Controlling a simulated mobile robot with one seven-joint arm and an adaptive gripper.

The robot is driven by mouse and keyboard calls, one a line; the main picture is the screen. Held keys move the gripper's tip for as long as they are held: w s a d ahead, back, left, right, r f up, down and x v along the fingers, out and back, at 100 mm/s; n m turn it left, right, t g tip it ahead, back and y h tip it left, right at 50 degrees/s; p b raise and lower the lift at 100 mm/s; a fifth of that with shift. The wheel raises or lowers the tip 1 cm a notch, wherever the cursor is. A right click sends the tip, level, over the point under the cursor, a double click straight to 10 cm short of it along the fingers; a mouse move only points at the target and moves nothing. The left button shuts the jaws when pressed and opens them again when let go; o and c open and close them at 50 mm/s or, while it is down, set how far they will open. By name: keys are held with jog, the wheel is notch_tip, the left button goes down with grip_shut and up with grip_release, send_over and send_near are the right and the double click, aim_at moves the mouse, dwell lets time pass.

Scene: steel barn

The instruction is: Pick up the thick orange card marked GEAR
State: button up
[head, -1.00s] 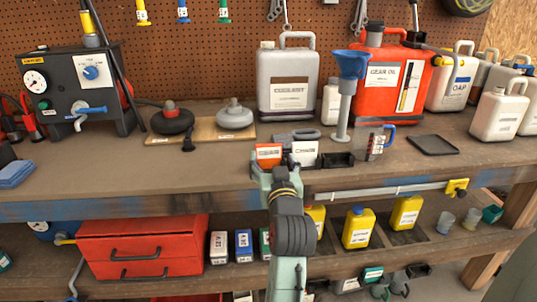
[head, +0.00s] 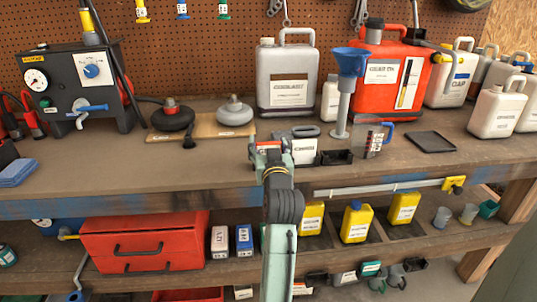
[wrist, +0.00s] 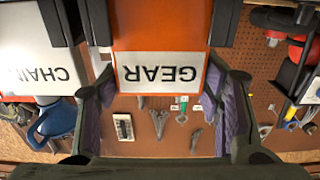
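The orange card marked GEAR (wrist: 160,30) fills the upper middle of the wrist view, its white label facing me. In the head view the orange card (head: 267,148) shows only as a sliver on the workbench, mostly hidden behind my gripper. My gripper (wrist: 160,112) is open, with one purple-padded finger at each side of the card's label end. In the head view my gripper (head: 271,151) is at the card's front. I cannot tell whether either finger touches the card.
A white card marked CHAIN (head: 304,150) stands close to the right, also in the wrist view (wrist: 35,75). A black holder (head: 334,157), a blue funnel (head: 350,63) and a measuring jug (head: 374,141) are further right.

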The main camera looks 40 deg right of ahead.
jog(key=c, duration=0.5)
jog(key=shift+c, duration=0.2)
jog(key=shift+r, duration=0.15)
